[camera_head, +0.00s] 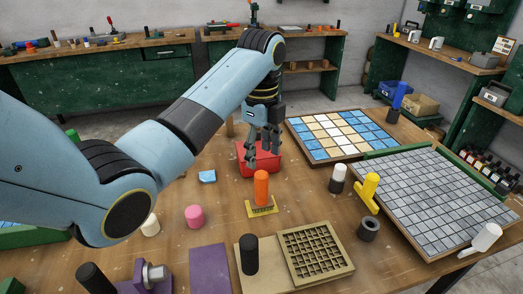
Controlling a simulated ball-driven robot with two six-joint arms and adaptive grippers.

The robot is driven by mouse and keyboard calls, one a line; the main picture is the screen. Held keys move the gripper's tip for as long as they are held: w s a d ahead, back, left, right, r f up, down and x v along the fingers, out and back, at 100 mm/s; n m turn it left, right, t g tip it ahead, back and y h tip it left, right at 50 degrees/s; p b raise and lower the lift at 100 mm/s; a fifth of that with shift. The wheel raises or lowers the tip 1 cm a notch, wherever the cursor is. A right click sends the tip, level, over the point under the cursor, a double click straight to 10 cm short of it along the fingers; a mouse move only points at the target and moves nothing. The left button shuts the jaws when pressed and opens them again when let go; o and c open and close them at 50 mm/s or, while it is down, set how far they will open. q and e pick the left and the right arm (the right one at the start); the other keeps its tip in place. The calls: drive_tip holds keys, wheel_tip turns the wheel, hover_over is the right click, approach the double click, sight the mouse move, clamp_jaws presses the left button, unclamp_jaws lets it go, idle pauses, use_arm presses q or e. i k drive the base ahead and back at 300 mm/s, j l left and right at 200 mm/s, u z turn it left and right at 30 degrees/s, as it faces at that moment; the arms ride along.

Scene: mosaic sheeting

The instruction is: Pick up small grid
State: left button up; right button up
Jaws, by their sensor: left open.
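A small beige grid (316,254) with square cells lies flat on the table at the bottom centre. It adjoins a flat beige board that carries an upright black handle (250,255). My left gripper (263,156) points down with its fingers apart, at the red bin (259,170) in the middle of the table. It is well behind the grid and holds nothing that I can see. The bin is partly hidden by the fingers. My right gripper is not in view.
An orange-handled yellow comb tool (261,193) stands between the bin and the grid. A large grey tile sheet (430,190) and a blue-and-cream mosaic (340,135) fill the right side.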

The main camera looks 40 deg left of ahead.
sight(290, 260)
drive_tip(key=k+l, duration=0.8)
drive_tip(key=k, duration=0.05)
